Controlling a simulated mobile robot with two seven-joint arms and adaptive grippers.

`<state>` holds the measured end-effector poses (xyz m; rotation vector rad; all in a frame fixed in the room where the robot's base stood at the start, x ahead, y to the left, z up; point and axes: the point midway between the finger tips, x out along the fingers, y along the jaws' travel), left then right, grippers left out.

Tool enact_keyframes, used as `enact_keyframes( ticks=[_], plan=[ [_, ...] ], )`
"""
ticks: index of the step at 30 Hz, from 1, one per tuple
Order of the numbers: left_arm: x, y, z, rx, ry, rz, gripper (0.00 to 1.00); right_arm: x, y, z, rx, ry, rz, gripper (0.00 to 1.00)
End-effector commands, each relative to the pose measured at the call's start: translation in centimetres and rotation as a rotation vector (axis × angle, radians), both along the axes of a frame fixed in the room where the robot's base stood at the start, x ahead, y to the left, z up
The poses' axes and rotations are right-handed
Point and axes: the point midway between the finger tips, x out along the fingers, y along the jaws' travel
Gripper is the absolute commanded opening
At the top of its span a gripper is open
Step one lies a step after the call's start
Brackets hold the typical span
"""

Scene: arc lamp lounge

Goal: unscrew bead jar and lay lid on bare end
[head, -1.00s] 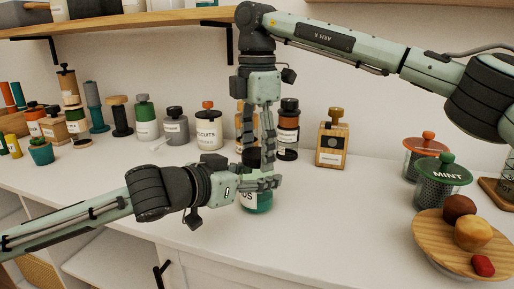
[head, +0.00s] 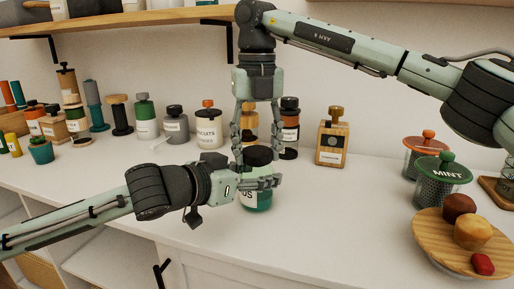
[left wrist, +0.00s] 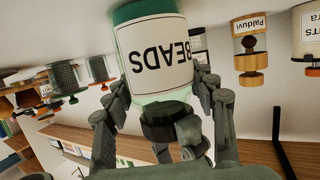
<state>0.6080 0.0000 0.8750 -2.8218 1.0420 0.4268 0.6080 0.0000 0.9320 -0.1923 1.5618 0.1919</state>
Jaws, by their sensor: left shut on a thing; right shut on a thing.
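The bead jar (head: 259,200) is a green jar with a white label, standing upright on the white counter (head: 330,215). Its label reads BEADS in the left wrist view (left wrist: 152,52), where it appears upside down. My left gripper (head: 268,182) comes in level from the left and is shut on the jar's body, below the lid. The dark lid (head: 258,154) sits on top of the jar. My right gripper (head: 257,150) points straight down from above and is shut on the lid, one finger on each side. Part of the jar is hidden behind my left fingers.
A round wooden board (head: 430,240) with food on it, a green MINT canister (head: 442,180) and an orange-lidded canister (head: 424,150) stand right. Several jars line the wall, including a biscuit jar (head: 209,130). A wooden bottle (head: 332,140) stands behind right. The counter's centre right is clear.

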Motion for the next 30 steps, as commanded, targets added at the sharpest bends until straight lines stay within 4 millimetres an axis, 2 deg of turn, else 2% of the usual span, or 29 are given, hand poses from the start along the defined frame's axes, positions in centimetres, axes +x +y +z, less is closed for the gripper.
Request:
enact_keyframes(
  ticks=[3, 18, 23, 30],
  plan=[
    [0.02, 0.03, -0.05, 0.001, 0.001, 0.001, 0.00, -0.03, 0.04, -0.02, 0.001, 0.001, 0.304, 0.16],
    [0.02, 0.03, -0.05, 0.001, 0.001, 0.001, 0.00, -0.05, 0.02, 0.10, 0.000, 0.002, 1.562, 0.16],
    [0.02, 0.02, -0.05, 0.000, 0.001, 0.001, 0.00, -0.06, 0.03, 0.12, 0.001, 0.001, 1.785, 0.16],
    [0.02, 0.02, -0.05, 0.000, 0.001, 0.001, 0.00, -0.07, 0.03, 0.13, 0.001, 0.001, 1.800, 0.16]
  ],
)
